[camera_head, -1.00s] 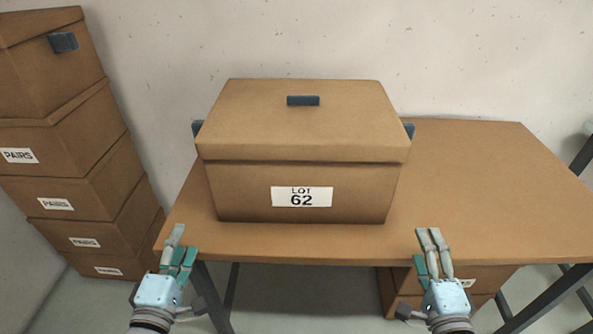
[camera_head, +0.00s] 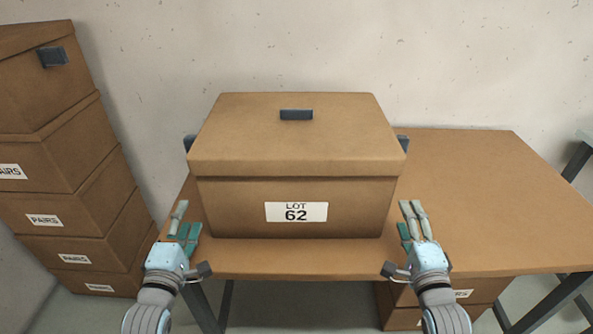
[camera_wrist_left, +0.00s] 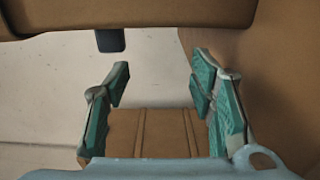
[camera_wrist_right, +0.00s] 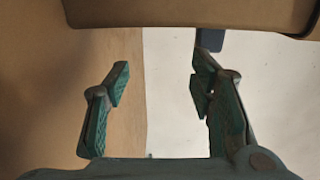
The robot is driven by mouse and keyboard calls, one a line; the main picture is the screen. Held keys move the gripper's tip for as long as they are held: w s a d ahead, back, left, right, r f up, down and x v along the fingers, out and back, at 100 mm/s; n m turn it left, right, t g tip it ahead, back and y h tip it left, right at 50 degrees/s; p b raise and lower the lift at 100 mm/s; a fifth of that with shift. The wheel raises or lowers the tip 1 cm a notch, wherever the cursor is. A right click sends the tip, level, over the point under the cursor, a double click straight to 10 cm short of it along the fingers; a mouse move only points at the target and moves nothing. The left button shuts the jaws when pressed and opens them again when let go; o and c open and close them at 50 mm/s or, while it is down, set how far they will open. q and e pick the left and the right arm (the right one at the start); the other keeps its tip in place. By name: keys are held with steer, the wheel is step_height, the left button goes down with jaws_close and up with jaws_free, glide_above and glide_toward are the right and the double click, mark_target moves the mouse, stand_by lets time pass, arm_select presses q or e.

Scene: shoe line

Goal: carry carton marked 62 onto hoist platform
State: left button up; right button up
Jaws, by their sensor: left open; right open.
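The lidded brown carton marked LOT 62 (camera_head: 297,190) stands upright on the wooden table (camera_head: 480,190). A dark handle (camera_head: 296,114) is on its lid, and dark side handles show at its left (camera_head: 189,143) and right (camera_head: 403,143). My left gripper (camera_head: 183,220) is open and empty, just off the carton's front left. My right gripper (camera_head: 412,220) is open and empty, off its front right. In the left wrist view a dark side handle (camera_wrist_left: 110,40) hangs beyond the open fingers; the right wrist view shows the other handle (camera_wrist_right: 210,40). I see no hoist platform.
A stack of brown cartons marked PAIRS (camera_head: 70,185) stands on the floor at the left. More cartons (camera_head: 462,295) sit under the table. The tabletop right of the carton is clear. A plain wall is behind. A grey metal frame (camera_head: 577,160) shows at the right edge.

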arm_select(q)
steer(key=w, duration=0.5)
arm_select(e)
steer(key=w, duration=0.5)
arm_select(q)
steer(key=shift+w+d, duration=0.15)
steer(key=shift+d, duration=0.15)
arm_select(e)
steer(key=shift+w+a, duration=0.15)
steer(key=shift+a, duration=0.15)
arm_select(q)
steer(key=shift+d+f, duration=0.1)
steer(key=shift+d, duration=0.2)
arm_select(e)
steer(key=shift+a+f, duration=0.1)
steer(key=shift+a, duration=0.2)
arm_select(q)
steer(key=shift+d, duration=0.15)
arm_select(e)
steer(key=shift+a, duration=0.15)
arm_select(q)
steer(key=shift+d, duration=0.25)
arm_select(e)
steer(key=shift+a, duration=0.2)
